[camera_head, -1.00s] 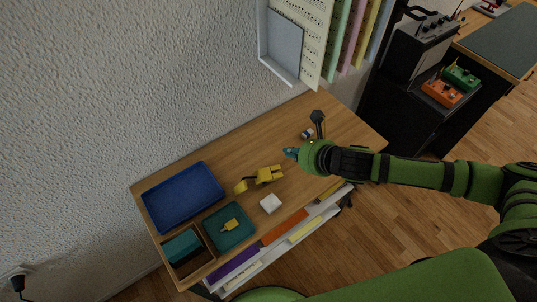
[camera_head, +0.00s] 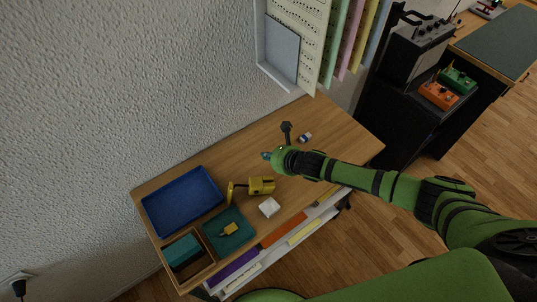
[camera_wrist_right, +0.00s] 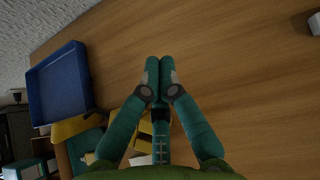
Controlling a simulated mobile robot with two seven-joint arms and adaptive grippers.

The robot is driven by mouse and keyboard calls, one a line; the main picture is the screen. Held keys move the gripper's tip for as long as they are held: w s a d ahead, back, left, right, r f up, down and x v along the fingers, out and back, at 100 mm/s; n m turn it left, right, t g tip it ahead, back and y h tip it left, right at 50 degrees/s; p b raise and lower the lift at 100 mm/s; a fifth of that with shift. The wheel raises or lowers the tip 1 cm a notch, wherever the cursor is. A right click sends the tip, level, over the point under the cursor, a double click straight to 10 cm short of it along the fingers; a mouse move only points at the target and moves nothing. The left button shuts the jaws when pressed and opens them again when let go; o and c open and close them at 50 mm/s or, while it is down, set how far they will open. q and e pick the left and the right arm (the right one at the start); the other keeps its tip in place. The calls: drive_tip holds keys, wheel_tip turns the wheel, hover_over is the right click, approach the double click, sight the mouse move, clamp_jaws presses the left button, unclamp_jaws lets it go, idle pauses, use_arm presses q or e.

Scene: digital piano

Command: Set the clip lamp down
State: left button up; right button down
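The yellow clip lamp (camera_head: 262,186) rests on the wooden desk top, right of the teal mat, with its thin part at its left end. In the right wrist view, yellow parts of it (camera_wrist_right: 74,128) show beyond and partly behind my fingers. My right gripper (camera_head: 265,155) is just behind the lamp in the head view, apart from it. In the right wrist view, its two teal fingertips (camera_wrist_right: 158,62) are together with nothing seen between them. My left gripper is in neither view.
A blue tray (camera_head: 150,212), a teal mat (camera_head: 211,239) with a small yellow item and a wooden box (camera_head: 205,265) fill the desk's left. A white block (camera_head: 269,207) lies in front of the lamp. A small blue-white item (camera_head: 305,137) lies behind.

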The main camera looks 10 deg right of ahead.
drive_tip(key=shift+f+b, duration=0.5)
drive_tip(key=shift+f, duration=0.15)
drive_tip(key=c, duration=0.8)
unclamp_jaws()
drive_tip(key=shift+r, duration=0.15)
drive_tip(key=shift+r+p, duration=0.4)
drive_tip(key=shift+p, duration=0.05)
drive_tip(key=shift+s+d+r, duration=0.1)
drive_tip(key=shift+s+r, duration=0.05)
drive_tip(key=shift+r, duration=0.15)
drive_tip(key=v, duration=1.1)
drive_tip(key=shift+s+d+r, duration=0.1)
drive_tip(key=shift+s+r, duration=0.05)
drive_tip(key=shift+s, duration=0.15)
